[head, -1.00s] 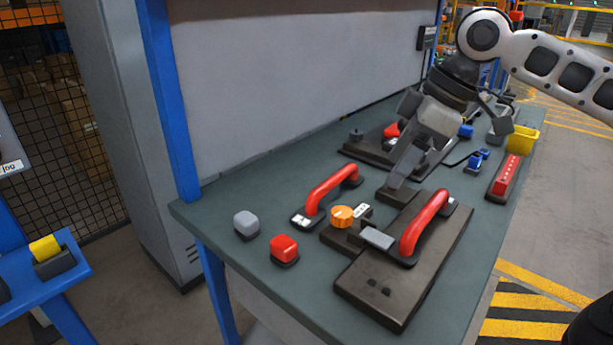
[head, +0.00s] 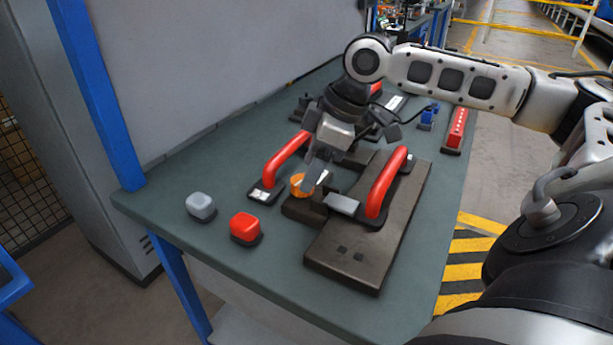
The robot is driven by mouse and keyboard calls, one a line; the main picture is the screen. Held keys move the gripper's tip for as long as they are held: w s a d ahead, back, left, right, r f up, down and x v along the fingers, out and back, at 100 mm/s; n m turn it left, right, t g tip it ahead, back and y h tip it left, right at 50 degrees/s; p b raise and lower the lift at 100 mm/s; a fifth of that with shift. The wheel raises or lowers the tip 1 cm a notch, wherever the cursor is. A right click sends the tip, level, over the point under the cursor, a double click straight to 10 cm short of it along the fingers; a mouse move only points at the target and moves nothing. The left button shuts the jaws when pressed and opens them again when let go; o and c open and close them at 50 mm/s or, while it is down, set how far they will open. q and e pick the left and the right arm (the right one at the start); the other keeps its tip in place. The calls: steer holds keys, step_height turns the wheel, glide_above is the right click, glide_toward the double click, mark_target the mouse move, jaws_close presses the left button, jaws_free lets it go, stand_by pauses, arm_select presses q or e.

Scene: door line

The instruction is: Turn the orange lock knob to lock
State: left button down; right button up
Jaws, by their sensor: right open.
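The orange lock knob (head: 297,184) sits on a dark block on the green bench, between two red handles. My right gripper (head: 314,182) is open and points down at the knob, with its fingers at the knob's right side. The fingers hide part of the knob. I cannot tell whether they touch it. A grey bolt bar (head: 342,204) lies just right of the knob, beside the dark plate (head: 360,248). My left gripper is not in view.
A red handle (head: 384,185) stands on the dark plate, and another red handle (head: 284,160) stands left of the knob. A red button (head: 245,227) and a grey button (head: 201,206) are at the front left. A red strip (head: 457,128) lies at the far right.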

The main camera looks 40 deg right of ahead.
mark_target(295, 181)
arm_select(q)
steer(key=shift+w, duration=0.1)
arm_select(e)
steer(key=shift+x, duration=1.35)
steer(key=c, duration=1)
steer(key=shift+s+r+m+p, duration=0.1)
steer(key=shift+r+m+p, duration=0.35)
steer(key=shift+p, duration=0.55)
steer(key=shift+a+m+h+p, duration=0.1)
steer(key=shift+m+h+p, duration=0.2)
steer(key=shift+m+p, duration=0.4)
steer(key=shift+f+m+t+p, duration=0.15)
steer(key=shift+m+t+p, duration=0.15)
steer(key=shift+m+p, duration=0.65)
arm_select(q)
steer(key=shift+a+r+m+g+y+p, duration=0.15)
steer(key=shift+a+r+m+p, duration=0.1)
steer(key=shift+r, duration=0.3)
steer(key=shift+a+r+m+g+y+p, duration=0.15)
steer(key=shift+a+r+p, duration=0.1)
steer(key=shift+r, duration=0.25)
arm_select(e)
steer(key=shift+f+h, duration=0.3)
steer(key=shift+h, duration=0.1)
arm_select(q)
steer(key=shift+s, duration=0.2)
